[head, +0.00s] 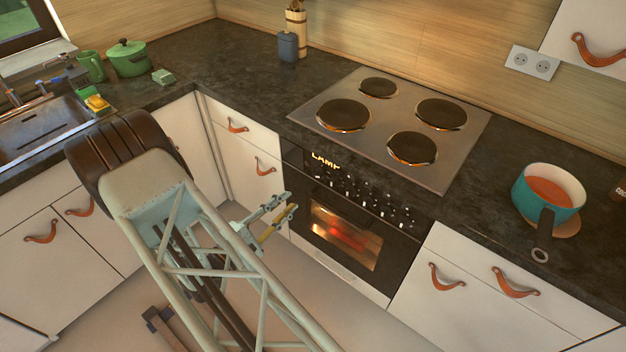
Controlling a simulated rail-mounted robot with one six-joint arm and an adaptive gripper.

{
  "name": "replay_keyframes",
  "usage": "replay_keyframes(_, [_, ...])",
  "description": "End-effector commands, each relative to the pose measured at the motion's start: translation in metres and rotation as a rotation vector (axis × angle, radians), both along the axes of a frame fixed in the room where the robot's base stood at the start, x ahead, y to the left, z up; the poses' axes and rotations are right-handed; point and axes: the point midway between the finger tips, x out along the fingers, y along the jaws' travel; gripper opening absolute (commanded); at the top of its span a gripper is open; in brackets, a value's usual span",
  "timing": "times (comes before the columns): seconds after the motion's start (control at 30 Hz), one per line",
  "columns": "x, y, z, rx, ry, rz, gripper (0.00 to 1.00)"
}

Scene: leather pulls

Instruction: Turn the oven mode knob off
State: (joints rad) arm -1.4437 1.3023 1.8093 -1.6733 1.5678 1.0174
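The black oven (392,262) is built in under the hob, and its door is shut. Its window (345,236) glows orange-red inside. The lit display (325,160) at the panel's left end seems to read "LAMP". A row of small knobs with white marks (365,193) runs along the panel; I cannot tell which is the mode knob or how it is turned. My gripper (290,201) is in front of the oven's left side, left of the window and below the display. Its two fingers look apart with nothing between them, and it appears clear of the knobs.
The hob (378,135) has several dark plates. A teal pot (547,196) with orange contents stands on the counter at right. White drawers with leather pulls (447,278) flank the oven. A sink (40,130) and green pot (127,60) are at left.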

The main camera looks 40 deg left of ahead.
Motion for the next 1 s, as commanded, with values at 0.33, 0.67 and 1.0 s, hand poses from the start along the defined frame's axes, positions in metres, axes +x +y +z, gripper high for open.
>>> replay_keyframes(0.33, [0.011, -0.001, 0.0, 0.0, 0.0, -0.001, 0.21])
replay_keyframes(0.67, [0.044, -0.002, -0.001, 0.001, 0.0, -0.002, 0.21])
replay_keyframes(1.0, [0.083, -0.003, -0.001, 0.0, 0.0, -0.002, 0.21])
